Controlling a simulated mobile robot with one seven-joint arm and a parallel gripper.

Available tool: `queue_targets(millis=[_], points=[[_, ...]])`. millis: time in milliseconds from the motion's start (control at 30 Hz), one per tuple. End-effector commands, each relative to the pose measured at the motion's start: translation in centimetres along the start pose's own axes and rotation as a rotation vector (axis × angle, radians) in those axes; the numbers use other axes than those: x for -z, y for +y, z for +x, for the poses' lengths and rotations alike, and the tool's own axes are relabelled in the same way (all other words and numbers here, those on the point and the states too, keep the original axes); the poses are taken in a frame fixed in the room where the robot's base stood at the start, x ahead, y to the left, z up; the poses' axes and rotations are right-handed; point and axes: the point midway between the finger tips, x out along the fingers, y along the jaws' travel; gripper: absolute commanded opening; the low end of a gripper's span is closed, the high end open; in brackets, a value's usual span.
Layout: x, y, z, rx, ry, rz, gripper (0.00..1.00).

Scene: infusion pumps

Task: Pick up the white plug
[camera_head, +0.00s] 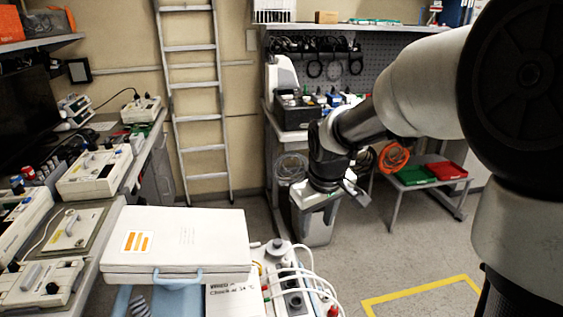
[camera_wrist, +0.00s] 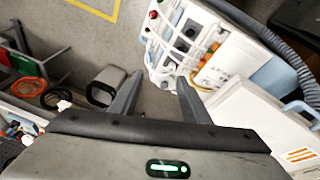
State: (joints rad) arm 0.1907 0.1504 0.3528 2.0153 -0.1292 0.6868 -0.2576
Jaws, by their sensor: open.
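I cannot single out the white plug in either view. White cables (camera_head: 300,262) loop over a light-coloured device with knobs and red and green connectors at the bottom middle of the head view. The same device (camera_wrist: 212,55) with its white cables (camera_wrist: 165,50) shows at the top of the wrist view, beyond my fingers. My gripper (camera_wrist: 157,95) is open, with nothing between its two grey fingers. In the head view my gripper (camera_head: 352,192) hangs above the floor, behind and to the right of the device, apart from it.
A white case (camera_head: 180,240) with a blue handle lies left of the device. A bench with several pumps (camera_head: 95,172) runs along the left. A grey bin (camera_head: 314,222) stands behind my gripper. A low table holds green and red trays (camera_head: 446,170).

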Motion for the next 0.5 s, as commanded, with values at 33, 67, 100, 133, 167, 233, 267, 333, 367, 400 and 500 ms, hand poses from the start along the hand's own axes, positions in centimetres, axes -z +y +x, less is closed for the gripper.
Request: queue_targets(millis=[33, 67, 100, 133, 167, 233, 267, 333, 367, 400, 500], points=[[1.1, -0.3, 1.4, 0.037, -0.010, -0.017, 0.43], [1.7, -0.5, 2.3, 0.056, -0.010, -0.027, 0.43], [2.4, -0.8, 3.3, 0.080, -0.009, -0.041, 0.43], [2.9, -1.0, 4.0, 0.096, -0.008, -0.048, 0.43], [3.3, -1.2, 4.6, 0.110, -0.005, -0.055, 0.43], [4.0, -1.6, 5.7, 0.135, -0.001, -0.067, 0.43], [4.1, -1.7, 6.0, 0.143, -0.001, -0.069, 0.43], [4.4, -1.9, 6.7, 0.154, 0.002, -0.074, 0.43], [4.5, -2.0, 7.1, 0.157, 0.002, -0.075, 0.43], [4.5, -2.1, 7.6, 0.158, 0.003, -0.076, 0.43], [4.4, -2.5, 9.4, 0.159, 0.001, -0.079, 0.43]])
